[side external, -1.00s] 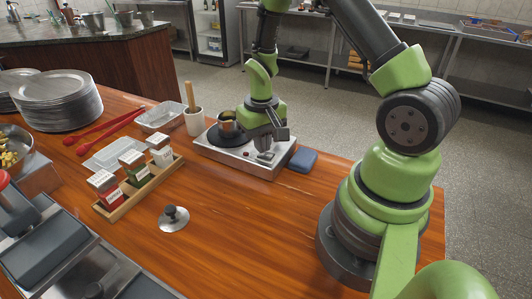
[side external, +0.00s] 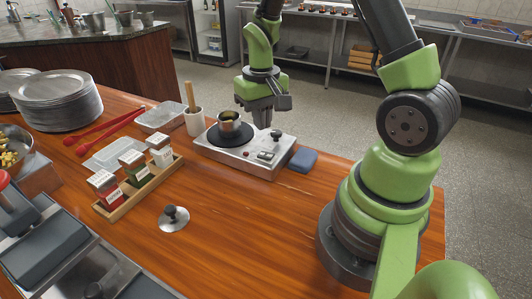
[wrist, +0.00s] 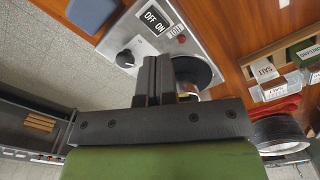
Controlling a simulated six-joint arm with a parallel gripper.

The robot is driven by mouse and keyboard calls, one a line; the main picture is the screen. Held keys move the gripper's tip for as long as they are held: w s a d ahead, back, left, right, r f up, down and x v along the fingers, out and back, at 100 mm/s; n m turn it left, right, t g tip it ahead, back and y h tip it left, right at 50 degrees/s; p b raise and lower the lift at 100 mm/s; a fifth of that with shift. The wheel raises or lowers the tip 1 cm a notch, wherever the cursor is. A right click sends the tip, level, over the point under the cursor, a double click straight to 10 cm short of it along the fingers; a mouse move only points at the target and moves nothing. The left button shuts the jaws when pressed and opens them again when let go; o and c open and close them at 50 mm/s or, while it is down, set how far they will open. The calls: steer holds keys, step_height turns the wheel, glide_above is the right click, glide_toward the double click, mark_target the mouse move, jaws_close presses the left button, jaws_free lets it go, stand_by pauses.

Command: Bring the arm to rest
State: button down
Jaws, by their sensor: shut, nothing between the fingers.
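My gripper (side external: 264,122) is shut and empty. In the side external view it hangs above the right half of the silver hot plate (side external: 240,163), clear of it. A small metal pot (side external: 229,122) stands on the black burner. In the wrist view the fingers partly hide the burner (wrist: 192,75).
A blue sponge (side external: 303,159) lies right of the hot plate. The wooden table's front middle (side external: 245,225) is clear.

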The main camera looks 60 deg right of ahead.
steer(key=s+a+r+t, duration=0.1)
steer(key=a+r+t, duration=0.15)
steer(key=r, duration=0.35)
steer(key=s+a+r+t, duration=0.1)
steer(key=a+r, duration=0.2)
steer(key=r, duration=0.3)
steer(key=s+a+r+n+t+y, duration=0.2)
steer(key=s+a+r, duration=0.4)
steer(key=s, duration=0.4)
steer(key=shift+a+r+t, duration=0.3)
steer(key=shift+r+t, duration=0.15)
steer(key=shift+t, duration=0.4)
